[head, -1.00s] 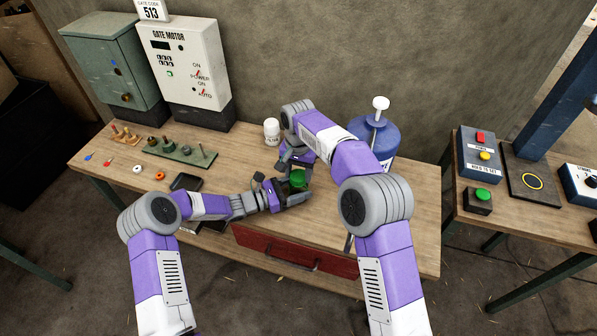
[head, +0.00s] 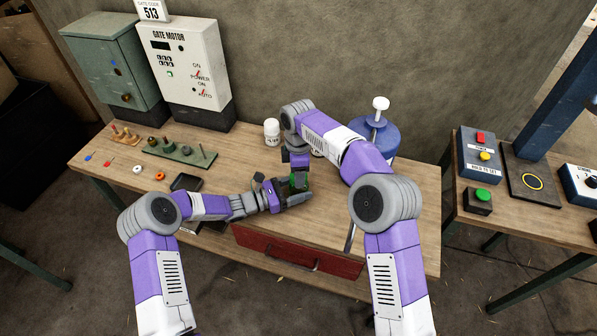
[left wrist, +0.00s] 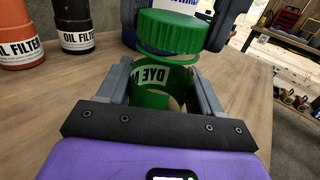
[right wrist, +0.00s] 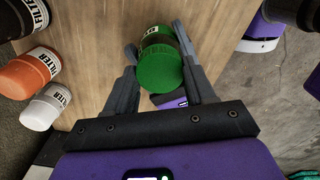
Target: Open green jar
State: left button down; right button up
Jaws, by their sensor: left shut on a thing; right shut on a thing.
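The green jar stands at the bench's front, mostly hidden in the head view. In the left wrist view its body (left wrist: 152,97), with a white "DYE" label, sits between the fingers of my left gripper (left wrist: 160,90), shut on it. The green lid (left wrist: 168,32) is above the body, with a thin gap showing between them. My right gripper (head: 299,182) points down over the jar and is shut on the lid, which also shows between its fingers in the right wrist view (right wrist: 160,65).
A dark tray (head: 186,182) lies left of the jar. A red drawer (head: 290,249) is below the bench top.

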jog(key=n, duration=0.8)
jog(key=shift+n, duration=0.4)
jog(key=shift+r, duration=0.2)
jog(key=shift+r, duration=0.95)
jog(key=shift+r, duration=2)
pick_arm(q)
jog(key=shift+c, duration=0.5)
grip_release()
jog(key=shift+a, duration=0.1)
